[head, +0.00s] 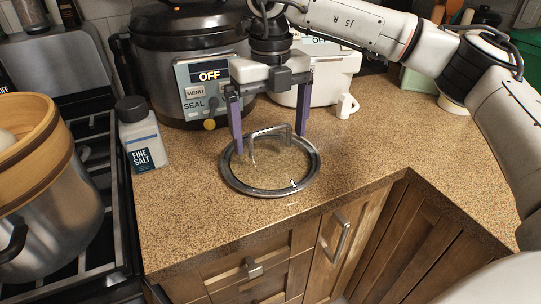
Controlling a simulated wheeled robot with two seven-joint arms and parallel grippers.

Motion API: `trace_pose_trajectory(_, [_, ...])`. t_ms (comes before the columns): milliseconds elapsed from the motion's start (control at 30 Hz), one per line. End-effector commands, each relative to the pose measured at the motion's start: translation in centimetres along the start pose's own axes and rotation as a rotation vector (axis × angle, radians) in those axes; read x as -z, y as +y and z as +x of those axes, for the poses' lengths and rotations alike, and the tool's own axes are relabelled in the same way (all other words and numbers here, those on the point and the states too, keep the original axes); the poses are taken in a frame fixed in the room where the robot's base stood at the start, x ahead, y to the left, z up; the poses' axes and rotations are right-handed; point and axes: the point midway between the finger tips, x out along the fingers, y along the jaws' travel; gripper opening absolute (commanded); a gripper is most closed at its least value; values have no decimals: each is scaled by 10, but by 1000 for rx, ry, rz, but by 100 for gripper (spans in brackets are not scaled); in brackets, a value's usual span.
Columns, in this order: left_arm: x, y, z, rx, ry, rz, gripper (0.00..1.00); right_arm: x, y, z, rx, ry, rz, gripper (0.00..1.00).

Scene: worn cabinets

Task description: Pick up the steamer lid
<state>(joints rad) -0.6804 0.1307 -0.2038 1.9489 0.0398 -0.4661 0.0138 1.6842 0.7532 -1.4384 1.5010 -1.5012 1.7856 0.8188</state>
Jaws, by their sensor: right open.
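The steamer lid (311,172) is a round glass lid with a metal rim and an arched metal handle (270,131). It lies flat on the brown speckled counter, in the middle of the head view. My right gripper (270,146) points down over the lid, with its two purple fingers spread wide. One finger is to the left of the handle and the other to its right, and the handle stands between them. Whether either finger touches the handle or the rim, I cannot tell. My left gripper is not in view.
A fine salt bottle (142,140) stands left of the lid. A dark cooker (180,50) with an OFF display and a white appliance (345,70) stand behind. A steel pot (55,220) with a bamboo steamer (40,140) is on the stove at left. The counter right of the lid is clear.

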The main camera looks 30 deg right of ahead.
Motion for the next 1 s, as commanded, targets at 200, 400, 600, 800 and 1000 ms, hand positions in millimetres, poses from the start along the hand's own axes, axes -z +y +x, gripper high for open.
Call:
trace_pose_trajectory(200, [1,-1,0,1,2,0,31,0,0,0,0,0,0,87])
trace_pose_trajectory(400, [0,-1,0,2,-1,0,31,0,0,-1,0,0,0,53])
trace_pose_trajectory(600, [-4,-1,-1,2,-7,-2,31,0,0,-1,0,-1,-1,52])
trace_pose_trajectory(800, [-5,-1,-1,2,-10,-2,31,-1,1,-19,-2,-5,-1,52])
trace_pose_trajectory(1000, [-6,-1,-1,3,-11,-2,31,-1,1,-60,-1,-5,-1,52])
